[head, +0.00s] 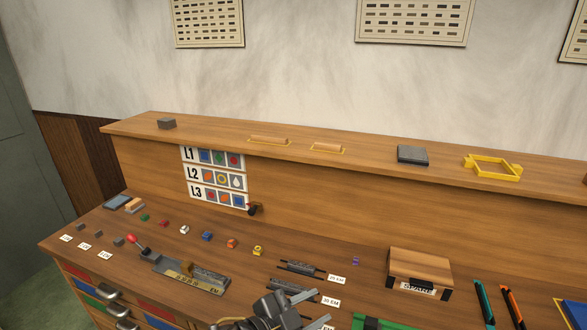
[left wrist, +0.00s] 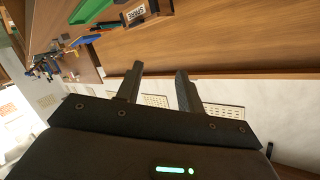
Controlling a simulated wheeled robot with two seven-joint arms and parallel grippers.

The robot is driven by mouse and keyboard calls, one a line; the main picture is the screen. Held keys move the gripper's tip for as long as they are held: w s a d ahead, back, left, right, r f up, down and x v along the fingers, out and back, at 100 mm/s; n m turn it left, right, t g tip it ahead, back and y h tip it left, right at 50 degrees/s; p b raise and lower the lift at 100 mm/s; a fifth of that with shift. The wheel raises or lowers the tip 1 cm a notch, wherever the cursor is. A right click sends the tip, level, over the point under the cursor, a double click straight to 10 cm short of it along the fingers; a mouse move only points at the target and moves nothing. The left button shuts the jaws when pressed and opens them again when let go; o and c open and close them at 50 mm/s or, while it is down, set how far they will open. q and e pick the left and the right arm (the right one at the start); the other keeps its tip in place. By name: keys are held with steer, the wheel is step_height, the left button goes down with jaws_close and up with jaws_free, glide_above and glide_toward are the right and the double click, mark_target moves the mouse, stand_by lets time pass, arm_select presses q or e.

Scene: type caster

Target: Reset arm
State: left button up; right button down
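My left gripper (head: 322,307) is at the bottom middle of the head view, above the front of the wooden bench (head: 85,228). In the left wrist view its two dark fingers (left wrist: 160,72) stand apart with nothing between them. The wrist view looks tilted across the bench and the wall. My right gripper is in neither view.
A composing tool with a red knob (head: 131,238) and small coloured type blocks lie on the bench left of my gripper. A wooden box marked SPARE (head: 420,265) stands right. The raised shelf (head: 220,138) holds a yellow frame (head: 492,168) and a grey block (head: 412,155).

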arm_select(q)
steer(key=s+a+f+n+y, duration=0.3)
steer(key=a+f+n+y, duration=0.15)
steer(key=a+f, duration=0.35)
steer(key=s+a+f+n+y, duration=0.35)
steer(key=a+f+n, duration=0.25)
steer(key=a, duration=0.3)
steer(key=s+a+f+n+g+y, duration=0.2)
steer(key=s+a+f+g, duration=0.15)
steer(key=s+a, duration=0.3)
steer(key=s+a+f+n+g+y, duration=0.2)
steer(key=s+a+f, duration=0.3)
steer(key=s, duration=0.3)
step_height(320, 180, down, 29)
steer(key=g+b, duration=0.1)
steer(key=b, duration=0.4)
steer(key=s+a+f+g+b, duration=0.1)
steer(key=s+f+b, duration=0.1)
steer(key=s+f, duration=0.6)
steer(key=s+a+f+b, duration=0.1)
steer(key=s+f+b, duration=0.2)
steer(key=s+f, duration=0.6)
step_height(320, 180, down, 5)
steer(key=shift+s+a+f+m+g, duration=0.15)
steer(key=shift+a+m+g, duration=0.1)
steer(key=shift+m+g, duration=0.15)
